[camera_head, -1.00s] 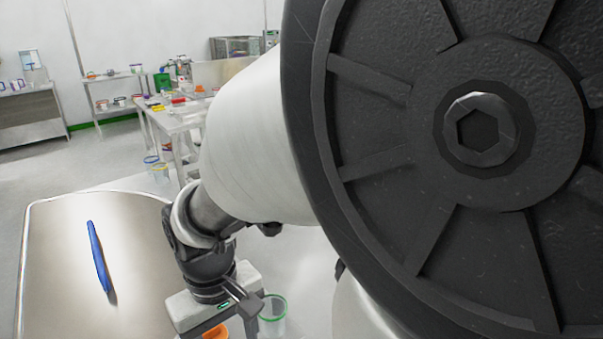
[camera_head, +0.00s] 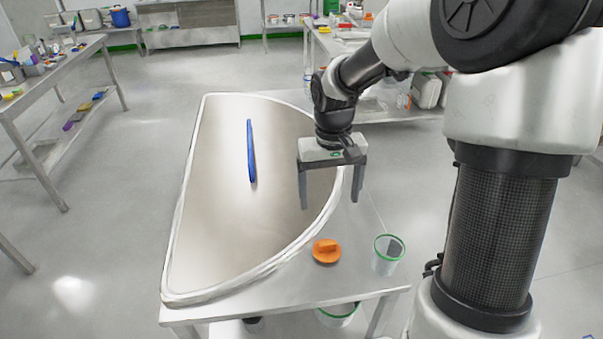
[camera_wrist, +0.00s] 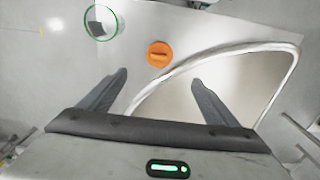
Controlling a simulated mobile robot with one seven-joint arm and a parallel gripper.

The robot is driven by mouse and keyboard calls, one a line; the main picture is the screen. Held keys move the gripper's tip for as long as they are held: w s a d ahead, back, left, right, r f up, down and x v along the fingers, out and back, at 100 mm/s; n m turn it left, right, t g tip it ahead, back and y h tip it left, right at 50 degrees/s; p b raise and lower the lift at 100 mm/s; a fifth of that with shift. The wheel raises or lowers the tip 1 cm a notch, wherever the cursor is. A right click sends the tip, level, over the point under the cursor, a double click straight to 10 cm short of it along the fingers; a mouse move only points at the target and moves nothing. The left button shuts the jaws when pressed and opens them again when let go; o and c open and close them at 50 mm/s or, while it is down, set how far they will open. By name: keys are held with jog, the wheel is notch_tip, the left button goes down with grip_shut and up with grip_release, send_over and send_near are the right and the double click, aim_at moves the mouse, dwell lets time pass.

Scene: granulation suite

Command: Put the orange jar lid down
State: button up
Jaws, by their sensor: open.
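The orange jar lid (camera_head: 326,251) lies on the bare metal table top (camera_head: 290,285), near its front right part, just outside the white rim of the half-round tray (camera_head: 205,215). Its raised grip bar faces up. In the wrist view the lid (camera_wrist: 159,54) lies beyond the fingertips, apart from them. My gripper (camera_head: 331,204) is open and empty, pointing down above the tray's right edge, behind the lid. In the wrist view both fingers of my gripper (camera_wrist: 158,78) are spread wide with nothing between them.
A clear cup with a green rim (camera_head: 388,254) stands right of the lid; it also shows in the wrist view (camera_wrist: 100,22). A blue stick-like tool (camera_head: 251,150) lies in the tray. Another green-rimmed container (camera_head: 338,314) is below the table. A cluttered side bench (camera_head: 45,90) stands at left.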

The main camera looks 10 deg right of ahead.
jog(key=b, duration=0.3)
send_over(328, 243)
jog(key=f, duration=1.3)
jog(key=shift+w+a+f, duration=0.15)
jog(key=shift+a+f, duration=0.05)
jog(key=shift+a, duration=0.2)
jog(key=shift+s+d+f+b, duration=0.1)
jog(key=shift+f+b, duration=0.05)
jog(key=shift+f, duration=0.75)
jog(key=shift+s+d+f+b, duration=0.1)
jog(key=shift+d+f+b, duration=0.1)
jog(key=shift+f, duration=0.7)
jog(key=shift+d+f+b, duration=0.1)
jog(key=shift+f+b, duration=0.05)
jog(key=shift+f, duration=0.75)
jog(key=shift+c, duration=0.4)
jog(key=c, duration=1.3)
jog(key=r+p, duration=0.5)
jog(key=r, duration=0.3)
jog(key=s+a+r+p, duration=0.1)
jog(key=r+p, duration=0.5)
jog(key=r, duration=0.1)
jog(key=s+a+r+p, duration=0.1)
jog(key=r+p, duration=0.4)
jog(key=r, duration=0.3)
jog(key=shift+r+p, duration=0.3)
jog(key=shift+p, duration=0.1)
